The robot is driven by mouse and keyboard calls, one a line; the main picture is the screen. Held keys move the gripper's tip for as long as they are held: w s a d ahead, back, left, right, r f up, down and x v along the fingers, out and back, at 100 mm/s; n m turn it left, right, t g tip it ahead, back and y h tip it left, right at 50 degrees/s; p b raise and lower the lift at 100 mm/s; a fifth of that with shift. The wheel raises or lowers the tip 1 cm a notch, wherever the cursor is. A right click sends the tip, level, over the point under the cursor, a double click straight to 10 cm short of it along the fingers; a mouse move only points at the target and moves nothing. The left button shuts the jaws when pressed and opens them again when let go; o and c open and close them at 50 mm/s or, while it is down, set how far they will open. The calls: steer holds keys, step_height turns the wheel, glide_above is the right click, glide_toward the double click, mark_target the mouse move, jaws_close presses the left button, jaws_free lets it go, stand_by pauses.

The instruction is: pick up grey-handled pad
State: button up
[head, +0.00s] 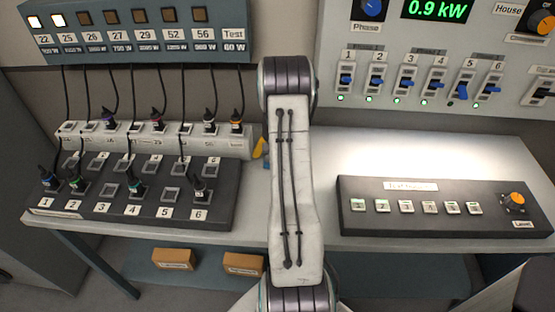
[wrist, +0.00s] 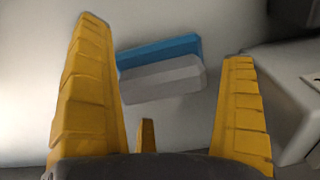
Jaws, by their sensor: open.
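The grey-handled pad shows in the wrist view as a grey block (wrist: 165,80) with a blue layer (wrist: 162,51) along its far side. It lies slightly slanted on a pale surface. My gripper (wrist: 165,41) is open, its yellow ridged fingers on either side of the pad in the picture. The pad is nearer the left finger, with a wider gap at the right. Nothing is held. I cannot tell how far the fingers are above the surface. In the head view my arm hides the pad, and only a bit of yellow, likely a finger, shows beside the arm.
A patch panel (head: 130,210) with plugs and cables stands on the table (head: 258,230) left of my arm. A black button box (head: 440,222) with an orange knob stands right. A fader panel (head: 420,118) rises behind. In the wrist view, a grey box (wrist: 280,95) is close to the right finger.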

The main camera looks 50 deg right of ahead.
jaws_close()
stand_by(0.8)
